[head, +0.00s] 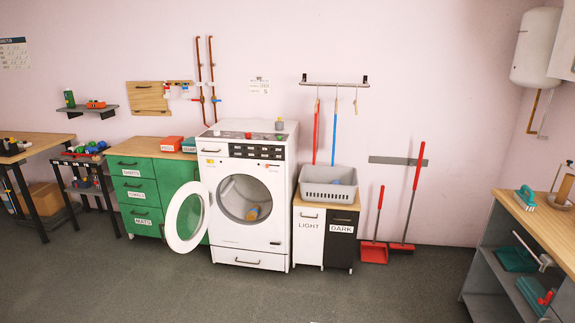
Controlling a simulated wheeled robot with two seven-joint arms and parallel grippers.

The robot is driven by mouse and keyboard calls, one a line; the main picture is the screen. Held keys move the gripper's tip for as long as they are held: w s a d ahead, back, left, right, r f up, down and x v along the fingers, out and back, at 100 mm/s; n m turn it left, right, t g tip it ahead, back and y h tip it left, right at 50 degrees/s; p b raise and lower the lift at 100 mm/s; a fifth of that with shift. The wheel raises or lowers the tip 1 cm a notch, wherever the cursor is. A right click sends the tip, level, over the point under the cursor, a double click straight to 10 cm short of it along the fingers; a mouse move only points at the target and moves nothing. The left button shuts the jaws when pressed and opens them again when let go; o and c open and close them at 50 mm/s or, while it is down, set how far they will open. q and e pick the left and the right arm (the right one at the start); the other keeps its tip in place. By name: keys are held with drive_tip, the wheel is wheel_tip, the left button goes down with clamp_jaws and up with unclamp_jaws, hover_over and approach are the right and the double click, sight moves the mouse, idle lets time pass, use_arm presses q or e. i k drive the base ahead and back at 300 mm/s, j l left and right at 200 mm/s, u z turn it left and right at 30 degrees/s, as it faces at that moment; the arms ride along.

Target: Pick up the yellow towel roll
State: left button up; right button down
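The front-load washing machine (245,240) stands against the back wall with its round door (187,216) swung open to the left. A small yellow-orange item (253,212) lies low inside the drum, toward its right side. It looks like the yellow towel roll, but it is too small to be sure. Part of a bluish item shows beside it in the drum. Neither of my grippers shows in the head view.
A green drawer cabinet (141,195) stands left of the washer. A workbench (546,222) stands at far right. The front floor is clear.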

sight(253, 214)
drive_tip(key=i, duration=1.9)
drive_tip(key=i+u, duration=0.15)
drive_tip(key=i, duration=0.45)
drive_tip(key=i+l+u, duration=0.15)
drive_tip(key=i, duration=0.45)
drive_tip(key=i+l+u, duration=0.15)
drive_tip(key=i, duration=0.45)
drive_tip(key=l, duration=0.1)
